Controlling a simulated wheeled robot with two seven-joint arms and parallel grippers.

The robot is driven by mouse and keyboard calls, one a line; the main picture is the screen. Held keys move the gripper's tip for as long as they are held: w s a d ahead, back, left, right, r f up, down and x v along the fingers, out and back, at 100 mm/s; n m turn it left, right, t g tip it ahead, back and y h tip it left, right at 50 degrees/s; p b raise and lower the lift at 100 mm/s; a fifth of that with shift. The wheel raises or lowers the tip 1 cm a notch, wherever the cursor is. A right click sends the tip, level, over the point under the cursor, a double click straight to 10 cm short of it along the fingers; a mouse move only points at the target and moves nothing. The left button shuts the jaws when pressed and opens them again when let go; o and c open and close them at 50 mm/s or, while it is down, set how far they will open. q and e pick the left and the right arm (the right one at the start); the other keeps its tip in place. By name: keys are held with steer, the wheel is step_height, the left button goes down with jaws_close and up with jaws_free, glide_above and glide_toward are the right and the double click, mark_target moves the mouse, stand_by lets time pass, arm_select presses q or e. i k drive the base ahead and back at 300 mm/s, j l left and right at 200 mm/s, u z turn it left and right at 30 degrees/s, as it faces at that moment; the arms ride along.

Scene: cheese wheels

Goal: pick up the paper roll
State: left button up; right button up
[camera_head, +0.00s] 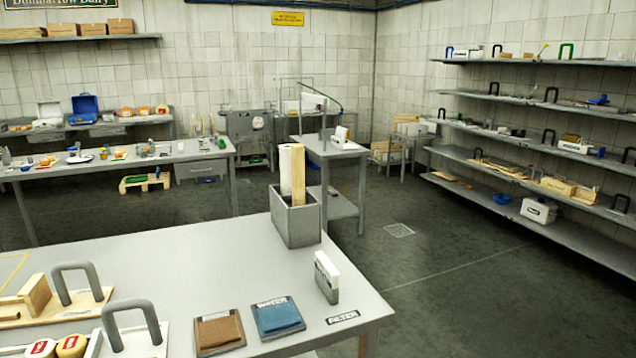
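A white paper roll (287,168) stands upright in a grey open-topped bin (297,226) at the back right corner of the near grey table (190,255). A tan wooden piece (299,180) stands in the bin beside the roll. The lower ends of both are hidden by the bin's wall. Neither of my grippers shows in the head view.
On the near table are a small white box (327,277), a brown pad (220,330), a blue pad (278,317) and grey-handled boards (75,300). A small table (335,150) stands behind the bin. Wall shelves (560,180) line the right. The floor between is clear.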

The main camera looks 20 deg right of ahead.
mark_target(284, 150)
steer(key=i+l, duration=0.1)
steer(key=l, duration=0.75)
steer(key=i+l, duration=0.15)
steer(key=l, duration=0.25)
steer(key=i+l, duration=0.1)
steer(key=l, duration=0.35)
steer(key=i+l+z, duration=0.1)
steer(key=l, duration=0.3)
steer(key=i+l, duration=0.15)
steer(key=l, duration=0.25)
steer(key=i+l, duration=0.2)
steer(key=l, duration=0.15)
steer(key=i+l, duration=0.15)
steer(key=l, duration=0.25)
steer(key=i+l, duration=0.15)
steer(key=l, duration=0.25)
steer(key=i+l, duration=0.2)
steer(key=l, duration=0.2)
steer(key=i+l, duration=0.15)
steer(key=l, duration=0.2)
